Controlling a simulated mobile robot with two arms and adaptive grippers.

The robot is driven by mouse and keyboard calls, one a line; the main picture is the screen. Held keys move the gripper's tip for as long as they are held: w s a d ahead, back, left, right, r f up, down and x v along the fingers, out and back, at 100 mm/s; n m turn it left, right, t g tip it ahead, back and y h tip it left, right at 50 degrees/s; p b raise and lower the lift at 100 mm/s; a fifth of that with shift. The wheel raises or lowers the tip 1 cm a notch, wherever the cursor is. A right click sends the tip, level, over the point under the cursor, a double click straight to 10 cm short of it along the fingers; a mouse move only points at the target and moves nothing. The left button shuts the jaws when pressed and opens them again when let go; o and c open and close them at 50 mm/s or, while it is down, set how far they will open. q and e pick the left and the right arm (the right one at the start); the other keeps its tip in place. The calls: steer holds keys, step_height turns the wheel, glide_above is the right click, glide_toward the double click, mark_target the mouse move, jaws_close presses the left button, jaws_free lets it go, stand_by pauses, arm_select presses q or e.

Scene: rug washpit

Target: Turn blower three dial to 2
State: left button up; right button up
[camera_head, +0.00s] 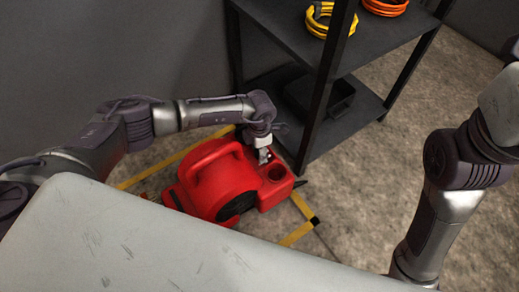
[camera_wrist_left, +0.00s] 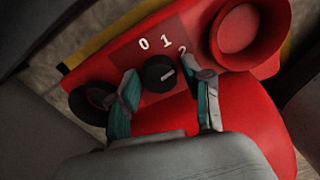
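The red blower (camera_head: 222,180) sits on the floor beside the shelf; my left gripper (camera_head: 264,152) is over its top near the round red port (camera_head: 276,174). In the left wrist view the black dial (camera_wrist_left: 158,73) is on a dark panel with 0, 1 and 2 (camera_wrist_left: 183,50) printed around it. Its pale pointer line points right and slightly up, roughly toward the 2 side. My left gripper's fingers (camera_wrist_left: 163,78) are apart, one on each side of the dial; contact is unclear. My right arm shows at the right in the head view, its gripper out of view.
A dark shelf unit (camera_head: 318,95) stands close behind the blower, with yellow (camera_head: 318,22) and orange (camera_head: 385,5) coils and a black bin (camera_head: 335,98). Yellow floor tape (camera_head: 298,234) runs around the blower. A pale surface (camera_head: 200,245) fills the front. Carpeted floor at right is clear.

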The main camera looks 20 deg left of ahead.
arm_select(q)
steer(key=shift+r, duration=0.35)
step_height(320, 180, up, 11)
steer(key=shift+r, duration=0.15)
stand_by(0.5)
